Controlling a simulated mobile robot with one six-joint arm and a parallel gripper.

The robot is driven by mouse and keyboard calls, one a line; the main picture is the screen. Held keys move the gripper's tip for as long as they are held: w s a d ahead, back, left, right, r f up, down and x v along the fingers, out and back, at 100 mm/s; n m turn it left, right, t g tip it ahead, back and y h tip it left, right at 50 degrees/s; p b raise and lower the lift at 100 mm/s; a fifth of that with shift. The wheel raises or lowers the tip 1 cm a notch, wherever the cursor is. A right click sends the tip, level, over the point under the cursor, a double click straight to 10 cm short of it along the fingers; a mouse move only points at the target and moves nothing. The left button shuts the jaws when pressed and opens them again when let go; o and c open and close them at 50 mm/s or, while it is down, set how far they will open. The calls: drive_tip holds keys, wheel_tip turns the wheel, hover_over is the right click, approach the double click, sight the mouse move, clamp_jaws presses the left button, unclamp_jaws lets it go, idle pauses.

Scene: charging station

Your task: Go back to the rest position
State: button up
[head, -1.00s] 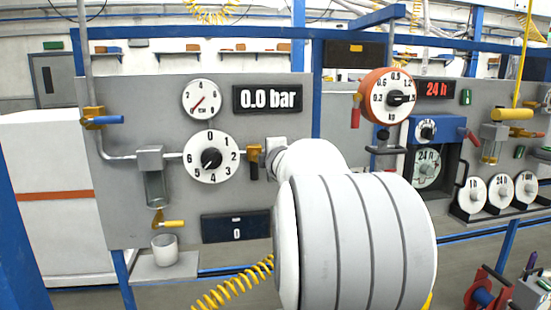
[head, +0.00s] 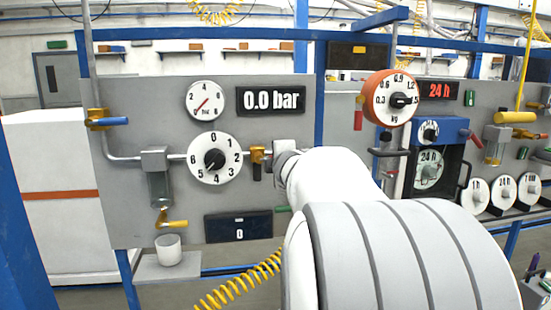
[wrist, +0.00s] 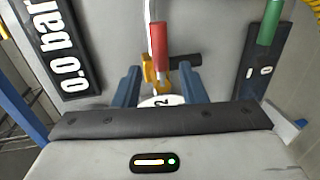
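My gripper (wrist: 160,88) shows in the wrist view with its two blue fingers apart and nothing held between them. A red handle (wrist: 158,42) and a brass fitting with a black lever (wrist: 186,61) show just beyond the fingertips; I cannot tell whether they touch. Part of a white dial marked 2 (wrist: 162,101) shows between the fingers. In the head view my white arm hides most of the gripper, in front of the grey panel (head: 130,220). The brass valve (head: 257,155) there is left of my wrist.
The panel carries a 0.0 bar display (head: 270,100), a pressure gauge (head: 206,101) and a numbered dial (head: 214,158). An orange dial (head: 390,98) and a blue-framed unit (head: 455,130) are at right. A yellow coiled hose (head: 240,283) hangs below. A white cup (head: 168,249) stands on a shelf.

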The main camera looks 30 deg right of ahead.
drive_tip(key=shift+v, duration=1)
drive_tip(key=s+a+f+m+g+y, duration=0.6)
drive_tip(key=s+a+f+m+g, duration=0.5)
drive_tip(key=s+a+f, duration=1.3)
drive_tip(key=a+m, duration=0.1)
drive_tip(key=m, duration=0.1)
drive_tip(key=shift+a+m+g, duration=0.3)
drive_tip(key=shift+a+g, duration=0.1)
drive_tip(key=shift+f, duration=0.15)
